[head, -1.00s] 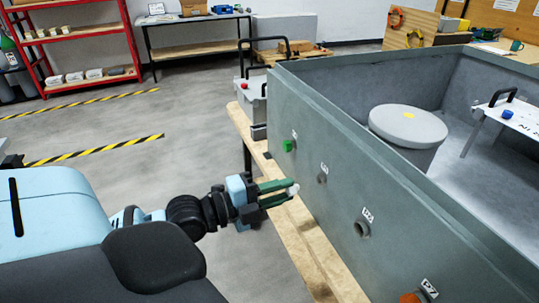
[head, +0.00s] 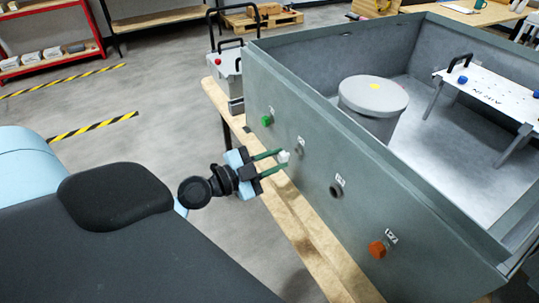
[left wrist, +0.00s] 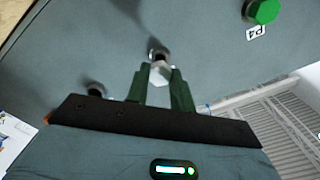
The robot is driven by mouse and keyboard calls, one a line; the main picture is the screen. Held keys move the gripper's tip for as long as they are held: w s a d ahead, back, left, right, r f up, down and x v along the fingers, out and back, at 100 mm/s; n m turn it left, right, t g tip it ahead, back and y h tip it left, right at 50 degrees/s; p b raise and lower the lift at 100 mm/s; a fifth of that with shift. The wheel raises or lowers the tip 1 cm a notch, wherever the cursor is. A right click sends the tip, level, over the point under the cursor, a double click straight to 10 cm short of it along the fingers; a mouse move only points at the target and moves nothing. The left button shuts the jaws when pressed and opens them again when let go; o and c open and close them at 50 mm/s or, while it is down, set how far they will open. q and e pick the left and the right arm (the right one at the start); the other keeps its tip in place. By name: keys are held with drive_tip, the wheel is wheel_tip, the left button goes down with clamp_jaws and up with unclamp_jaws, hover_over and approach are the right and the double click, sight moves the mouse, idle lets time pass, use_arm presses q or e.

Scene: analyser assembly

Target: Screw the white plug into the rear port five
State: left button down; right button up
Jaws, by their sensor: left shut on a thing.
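My left gripper (head: 278,161) is shut on the small white plug (head: 284,156), holding it at its fingertips before the box's grey-green outer wall. The plug points at an open port (head: 300,147) between the green plug and another open port. In the left wrist view the white plug (left wrist: 160,76) sits between the green fingers, with the metal port (left wrist: 158,53) straight beyond it. They look very close there; I cannot tell whether they touch. The port's label is too small to read. My right gripper is not in view.
A green plug (head: 266,121) labelled P4, an open port (head: 336,190) and an orange plug (head: 377,249) are along the same wall. The wooden bench edge (head: 290,213) runs below. Inside the box (head: 435,200) stand a grey lidded cylinder (head: 373,105) and a white stand (head: 498,98).

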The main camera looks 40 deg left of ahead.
use_arm(q)
drive_tip(key=shift+w+r+n+p, duration=0.1)
drive_tip(key=shift+r+n+p, duration=0.05)
drive_tip(key=shift+n+p, duration=0.6)
drive_tip(key=shift+w+r+n+p, duration=0.1)
drive_tip(key=shift+r+n+p, duration=0.05)
drive_tip(key=shift+n+p, duration=0.55)
drive_tip(key=shift+d+f+n, duration=0.1)
drive_tip(key=shift+f+n, duration=0.15)
drive_tip(key=shift+n, duration=0.7)
drive_tip(key=shift+w+n, duration=0.1)
drive_tip(key=shift+n, duration=1.1)
drive_tip(key=n, duration=0.2)
drive_tip(key=n+p, duration=0.1)
drive_tip(key=n, duration=0.2)
drive_tip(key=shift+w+d+n, duration=0.1)
drive_tip(key=shift+w+n, duration=0.1)
drive_tip(key=shift+n, duration=0.9)
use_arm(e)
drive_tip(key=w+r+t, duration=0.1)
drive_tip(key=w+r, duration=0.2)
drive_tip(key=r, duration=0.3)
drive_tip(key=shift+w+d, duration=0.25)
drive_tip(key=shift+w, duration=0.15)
use_arm(q)
drive_tip(key=shift+f, duration=0.1)
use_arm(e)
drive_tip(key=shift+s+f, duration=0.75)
